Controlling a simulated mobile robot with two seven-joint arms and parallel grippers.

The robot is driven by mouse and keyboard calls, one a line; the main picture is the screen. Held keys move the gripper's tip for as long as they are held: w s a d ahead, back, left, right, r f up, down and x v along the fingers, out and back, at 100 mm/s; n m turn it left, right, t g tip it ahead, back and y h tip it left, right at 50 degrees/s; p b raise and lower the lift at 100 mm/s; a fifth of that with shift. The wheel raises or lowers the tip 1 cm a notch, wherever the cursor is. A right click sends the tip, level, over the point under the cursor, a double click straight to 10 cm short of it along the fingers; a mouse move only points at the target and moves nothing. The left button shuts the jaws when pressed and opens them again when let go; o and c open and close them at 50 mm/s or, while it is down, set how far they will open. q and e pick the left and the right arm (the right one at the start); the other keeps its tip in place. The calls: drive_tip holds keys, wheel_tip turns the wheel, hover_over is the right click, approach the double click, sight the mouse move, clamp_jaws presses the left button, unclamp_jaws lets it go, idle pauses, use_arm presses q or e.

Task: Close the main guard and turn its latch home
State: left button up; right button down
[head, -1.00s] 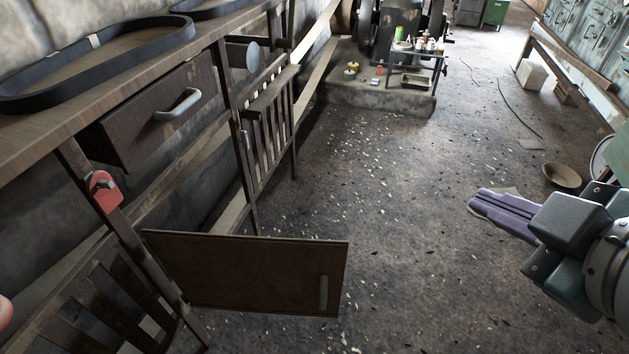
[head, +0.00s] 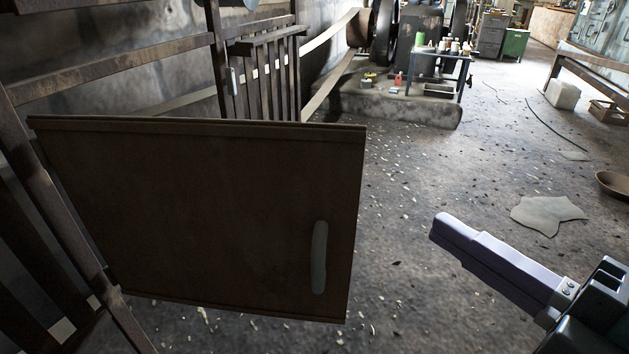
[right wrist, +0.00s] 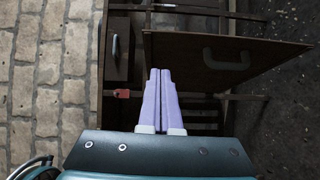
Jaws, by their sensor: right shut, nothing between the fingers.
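The main guard (head: 215,215) is a dark brown panel with a pale upright handle (head: 319,257) near its right edge. It stands open, swung out from the rusty frame on the left. A small grey metal piece (head: 233,79), perhaps the latch, sits on the frame post beyond it. My right gripper (head: 440,228) has purple fingers, shut and empty, to the right of the guard and apart from it. In the right wrist view its fingertips (right wrist: 160,74) point toward the guard (right wrist: 180,53), with the handle (right wrist: 226,60) to their right. My left gripper is out of view.
A slatted rail (head: 268,75) stands behind the guard. A pale flat scrap (head: 547,214) and a bowl (head: 614,185) lie on the right floor. A red fitting (right wrist: 122,93) shows in the right wrist view. Floor right of the guard is mostly clear.

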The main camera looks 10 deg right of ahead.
wheel_tip(320, 180, down, 3)
drive_tip(key=n+y+b, duration=0.1)
drive_tip(key=b, duration=0.1)
approach(344, 170)
drive_tip(key=w+a, duration=0.2)
drive_tip(key=a, duration=0.2)
drive_tip(key=w, duration=0.1)
drive_tip(key=w+d+b, duration=0.1)
drive_tip(key=shift+w+r, duration=0.1)
drive_tip(key=shift+w, duration=0.25)
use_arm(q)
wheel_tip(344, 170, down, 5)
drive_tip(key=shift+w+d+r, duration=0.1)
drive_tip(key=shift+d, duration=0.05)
use_arm(e)
drive_tip(key=shift+w+d, duration=0.2)
drive_tip(key=shift+w, duration=0.15)
drive_tip(key=shift+d, duration=0.1)
